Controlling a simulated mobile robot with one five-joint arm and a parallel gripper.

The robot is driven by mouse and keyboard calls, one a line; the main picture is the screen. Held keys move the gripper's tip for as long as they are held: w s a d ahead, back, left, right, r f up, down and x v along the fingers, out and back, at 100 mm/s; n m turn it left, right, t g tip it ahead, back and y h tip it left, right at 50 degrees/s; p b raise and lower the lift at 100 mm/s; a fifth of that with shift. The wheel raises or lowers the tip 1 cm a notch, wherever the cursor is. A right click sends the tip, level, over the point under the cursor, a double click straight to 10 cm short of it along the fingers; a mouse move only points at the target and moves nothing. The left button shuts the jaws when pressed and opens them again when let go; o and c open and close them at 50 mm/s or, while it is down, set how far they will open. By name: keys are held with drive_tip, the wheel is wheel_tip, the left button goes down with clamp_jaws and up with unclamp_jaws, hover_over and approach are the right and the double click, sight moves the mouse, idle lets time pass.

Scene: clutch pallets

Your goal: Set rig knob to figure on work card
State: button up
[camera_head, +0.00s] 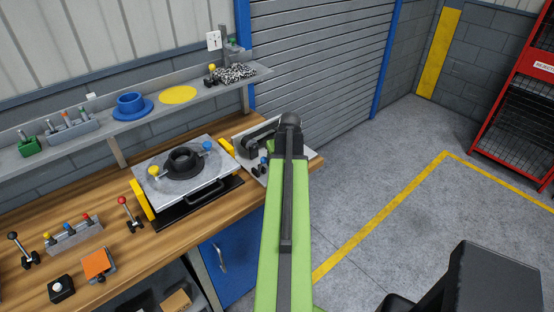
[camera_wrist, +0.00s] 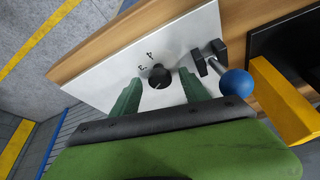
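The rig knob (camera_wrist: 160,76) is small, round and black, on a pale plate (camera_wrist: 110,75). Figures 3 and 4 are printed beside it; its pointer direction is not clear. My gripper (camera_wrist: 160,80) is open, with green fingers on either side of the knob and visible gaps between. I cannot tell how far the fingertips are from the plate. In the head view, the pale plate (camera_head: 305,154) lies at the bench's right end, partly hidden by my arm, and the knob cannot be made out. I cannot identify a work card in either view.
A blue ball-ended clamp (camera_wrist: 235,82) stands close right of the fingers, with a yellow bar (camera_wrist: 283,100) beyond. Left of the plate, a fixture (camera_head: 150,170) holds a black ring (camera_head: 183,158). A shelf (camera_head: 65,150) runs above the bench. Floor right of the bench is open.

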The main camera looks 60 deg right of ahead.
drive_tip(key=shift+r, duration=0.1)
drive_tip(key=p+v, duration=1.6)
drive_tip(key=v, duration=0.1)
drive_tip(key=shift+s, duration=0.2)
